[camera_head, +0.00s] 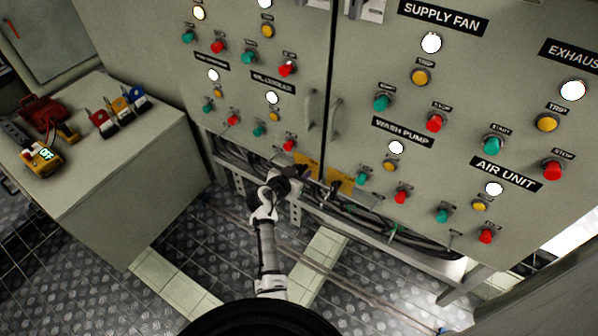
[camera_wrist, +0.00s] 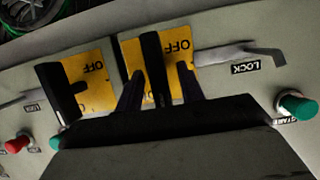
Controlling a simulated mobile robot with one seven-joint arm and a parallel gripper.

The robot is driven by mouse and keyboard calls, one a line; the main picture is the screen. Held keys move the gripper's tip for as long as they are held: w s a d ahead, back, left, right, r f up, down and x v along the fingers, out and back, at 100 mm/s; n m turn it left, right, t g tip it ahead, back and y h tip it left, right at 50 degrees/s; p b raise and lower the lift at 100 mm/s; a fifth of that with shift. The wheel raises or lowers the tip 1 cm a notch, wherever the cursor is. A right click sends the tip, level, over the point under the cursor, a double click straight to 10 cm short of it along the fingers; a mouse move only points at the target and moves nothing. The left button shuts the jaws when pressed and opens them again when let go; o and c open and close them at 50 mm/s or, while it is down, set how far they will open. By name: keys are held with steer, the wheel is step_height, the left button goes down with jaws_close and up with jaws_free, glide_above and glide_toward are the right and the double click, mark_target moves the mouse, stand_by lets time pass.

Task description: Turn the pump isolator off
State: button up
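Two yellow isolator plates with black handles sit at the panel's lower edge. In the wrist view, the right plate (camera_wrist: 176,47) shows "OFF" beside its handle (camera_wrist: 155,62), which stands upright in the picture. The left plate (camera_wrist: 95,85) also shows "OFF" beside its handle (camera_wrist: 62,92). My gripper (camera_wrist: 160,72) is open, with one finger on each side of the right handle and a visible gap on its right. In the head view, my gripper (camera_head: 302,173) reaches the left plate (camera_head: 309,160); the other plate (camera_head: 340,181) is to its right. I cannot read which is the pump's.
A green button (camera_wrist: 297,105) protrudes right of the plates in the wrist view. Metal latches (camera_wrist: 238,54) marked "LOCK" lie near them. Cables (camera_head: 370,217) hang below the panel. A cabinet (camera_head: 110,190) at left bears padlocks (camera_head: 130,95) and a yellow meter (camera_head: 43,158).

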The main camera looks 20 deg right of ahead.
jaws_close()
steer(key=shift+f+b, duration=0.1)
steer(key=shift+b, duration=0.3)
steer(key=shift+w+a+f+n+g+h+b, duration=0.1)
steer(key=shift+n+g+h+b, duration=0.2)
steer(key=shift+n+b, duration=0.3)
steer(key=shift+w+a+f+n+g+h+b, duration=0.1)
steer(key=shift+n+g+h+b, duration=0.15)
steer(key=shift+n+b, duration=0.35)
steer(key=n+g+h+b, duration=0.1)
steer(key=n+b, duration=0.1)
steer(key=n, duration=0.1)
steer(key=n+h+b, duration=0.2)
steer(key=n+b, duration=0.1)
steer(key=n, duration=0.1)
steer(key=n+g+h+b, duration=0.1)
steer(key=n+h+b, duration=0.1)
steer(key=n, duration=0.1)
steer(key=shift+w+a+f+n+g, duration=0.2)
steer(key=shift+w+f+n+g, duration=0.1)
steer(key=shift+n+g, duration=0.1)
steer(key=shift+t+h, duration=0.25)
